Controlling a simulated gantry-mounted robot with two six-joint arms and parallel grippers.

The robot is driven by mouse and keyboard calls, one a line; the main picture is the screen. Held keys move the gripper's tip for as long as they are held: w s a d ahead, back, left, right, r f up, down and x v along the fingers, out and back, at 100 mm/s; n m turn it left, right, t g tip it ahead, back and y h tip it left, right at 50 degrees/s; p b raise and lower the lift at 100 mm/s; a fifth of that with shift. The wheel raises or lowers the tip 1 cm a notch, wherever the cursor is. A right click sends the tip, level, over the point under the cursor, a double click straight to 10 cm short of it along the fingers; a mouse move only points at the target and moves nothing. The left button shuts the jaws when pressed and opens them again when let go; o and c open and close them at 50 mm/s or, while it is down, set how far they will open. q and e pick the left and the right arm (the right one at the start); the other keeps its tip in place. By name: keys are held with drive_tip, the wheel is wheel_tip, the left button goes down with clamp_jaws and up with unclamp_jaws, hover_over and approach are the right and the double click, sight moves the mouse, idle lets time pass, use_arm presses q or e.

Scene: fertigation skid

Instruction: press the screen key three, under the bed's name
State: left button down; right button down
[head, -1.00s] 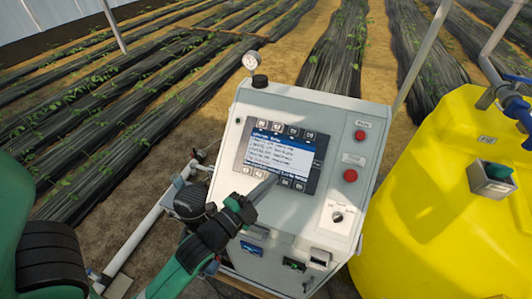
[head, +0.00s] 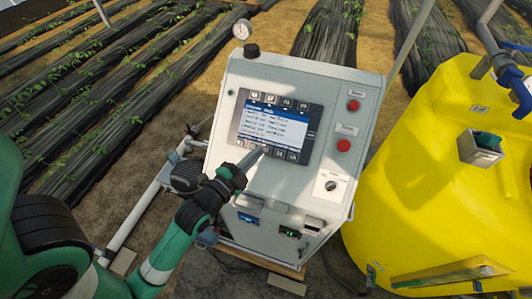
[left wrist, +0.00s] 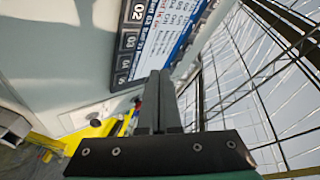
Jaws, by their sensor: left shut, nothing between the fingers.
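The dark touchscreen (head: 274,130) is set in the sloped front of a pale grey control cabinet. It shows a white list with blurred text, a row of square keys (head: 286,102) above and another row (head: 279,153) below. My left gripper (head: 259,151) is shut and empty, its narrow tips over the lower row, left of its middle, hiding part of it. I cannot tell whether they touch the glass. My right gripper is not in view.
Two red buttons (head: 344,145) and a selector switch (head: 331,186) are right of the screen. A gauge (head: 241,29) stands on top. A yellow tank (head: 425,190) is at the right; pipes and a pump are at the left.

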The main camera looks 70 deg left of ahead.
sight(266, 150)
use_arm(q)
drive_tip(key=shift+w+a+f+b, duration=0.5)
drive_tip(key=shift+a+f, duration=0.1)
drive_tip(key=shift+f, duration=0.2)
drive_tip(key=shift+w+a+f+b, duration=0.45)
drive_tip(key=shift+a+f, duration=0.1)
drive_tip(key=shift+f, duration=0.25)
idle(0.8)
drive_tip(key=shift+w+a+f, duration=0.2)
drive_tip(key=shift+f, duration=0.1)
drive_tip(key=shift+w+a+f+b, duration=0.15)
drive_tip(key=shift+f+b, duration=0.15)
drive_tip(key=shift+b, duration=0.1)
idle(0.7)
drive_tip(key=shift+s+d+r+p, duration=0.35)
drive_tip(key=shift+r+p, duration=0.25)
drive_tip(key=shift+p, duration=0.1)
drive_tip(key=shift+r, duration=0.1)
